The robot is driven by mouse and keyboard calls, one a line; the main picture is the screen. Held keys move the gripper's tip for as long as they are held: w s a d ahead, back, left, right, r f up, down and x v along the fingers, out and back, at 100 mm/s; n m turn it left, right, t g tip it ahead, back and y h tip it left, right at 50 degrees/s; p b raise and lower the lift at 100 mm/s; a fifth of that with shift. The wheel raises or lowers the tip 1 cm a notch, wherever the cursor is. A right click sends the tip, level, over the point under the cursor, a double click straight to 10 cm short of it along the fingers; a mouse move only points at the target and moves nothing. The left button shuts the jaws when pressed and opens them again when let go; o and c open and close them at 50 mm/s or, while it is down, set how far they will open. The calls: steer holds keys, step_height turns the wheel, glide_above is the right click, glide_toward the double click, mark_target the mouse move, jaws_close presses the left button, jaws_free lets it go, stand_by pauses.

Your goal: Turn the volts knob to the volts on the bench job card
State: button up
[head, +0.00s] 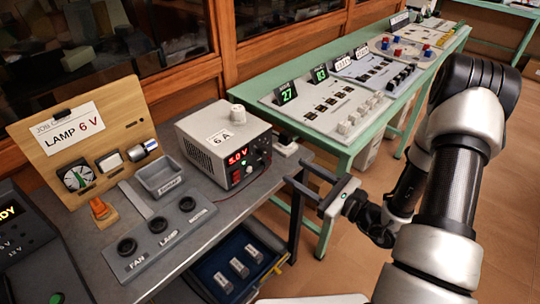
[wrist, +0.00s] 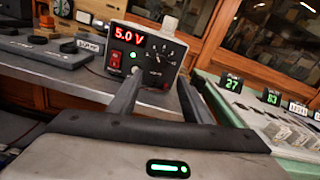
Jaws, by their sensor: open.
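The power supply (head: 222,148) is a grey box on the bench with a red display (head: 238,157) reading 5.0 V. It also shows in the wrist view (wrist: 120,62). Its black volts knob (wrist: 156,57), with a pointer and dial marks around it, is on the front panel right of the display. The bench job card (head: 70,133) on the wooden board reads LAMP 6 V. My gripper (head: 293,171) is open and empty, in front of and to the right of the panel. In the wrist view its fingers (wrist: 160,80) point at the panel below the knob, apparently without touching it.
A green table (head: 345,152) with display panels stands to the right.

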mark_target(266, 153)
steer(key=x, duration=1.1)
steer(key=shift+w+a, duration=0.15)
steer(key=shift+a, duration=0.05)
steer(key=c, duration=1)
steer(key=shift+c, duration=0.2)
steer(key=shift+m, duration=0.4)
steer(key=m+p, duration=0.2)
steer(key=m, duration=0.1)
steer(key=shift+d+m, duration=0.1)
steer(key=shift+m, duration=0.2)
steer(key=shift+m+p, duration=1)
steer(key=shift+m, duration=0.7)
steer(key=shift+f, duration=0.1)
